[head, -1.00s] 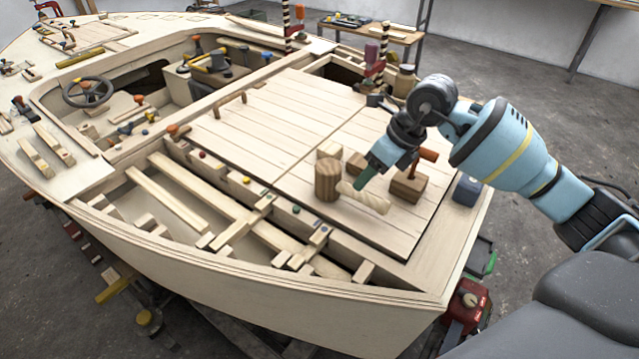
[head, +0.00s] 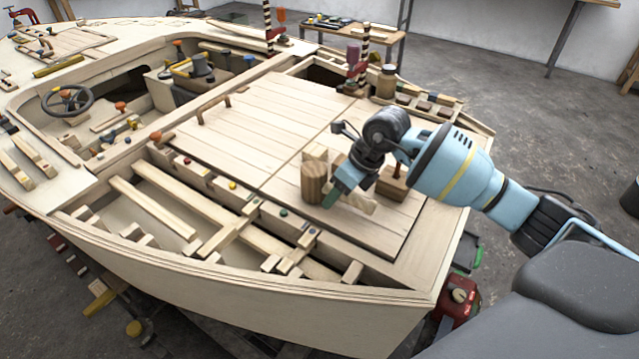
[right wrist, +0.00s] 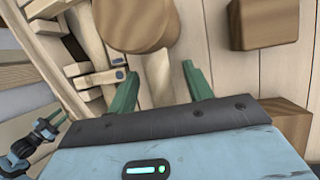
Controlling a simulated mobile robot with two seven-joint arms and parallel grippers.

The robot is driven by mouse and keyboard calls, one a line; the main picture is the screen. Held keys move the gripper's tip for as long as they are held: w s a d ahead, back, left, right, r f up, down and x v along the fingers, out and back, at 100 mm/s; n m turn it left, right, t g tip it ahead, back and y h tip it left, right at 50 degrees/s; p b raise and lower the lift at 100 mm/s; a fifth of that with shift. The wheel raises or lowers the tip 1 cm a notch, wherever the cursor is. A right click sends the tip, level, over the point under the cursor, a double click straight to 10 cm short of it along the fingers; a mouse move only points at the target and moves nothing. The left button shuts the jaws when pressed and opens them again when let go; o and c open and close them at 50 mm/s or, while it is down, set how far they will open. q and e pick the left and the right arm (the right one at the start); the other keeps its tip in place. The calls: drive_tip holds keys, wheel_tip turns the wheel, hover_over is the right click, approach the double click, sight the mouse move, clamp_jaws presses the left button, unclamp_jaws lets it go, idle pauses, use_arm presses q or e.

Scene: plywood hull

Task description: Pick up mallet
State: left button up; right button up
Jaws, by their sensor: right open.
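The mallet (head: 314,184) lies on the pale planked deck panel, with a brown cylindrical wooden head and a lighter handle (head: 358,202). In the right wrist view its head (right wrist: 135,20) is at the top, and the handle (right wrist: 155,75) runs down between my fingers. My right gripper (head: 334,195) is open, its green fingers (right wrist: 160,75) on either side of the handle near the head, with gaps visible on both sides. Part of the handle is hidden behind my gripper.
A brown wooden block (head: 392,184) with an upright handle stands close to the right of my gripper. The open ribbed compartment (head: 150,205) lies left of the panel. Planks farther back are clear.

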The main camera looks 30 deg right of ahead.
drive_tip(key=shift+a+f, duration=0.1)
drive_tip(key=shift+f, duration=0.2)
drive_tip(key=shift+c, duration=0.3)
drive_tip(key=c, duration=0.9)
drive_tip(key=shift+r, duration=0.1)
clamp_jaws()
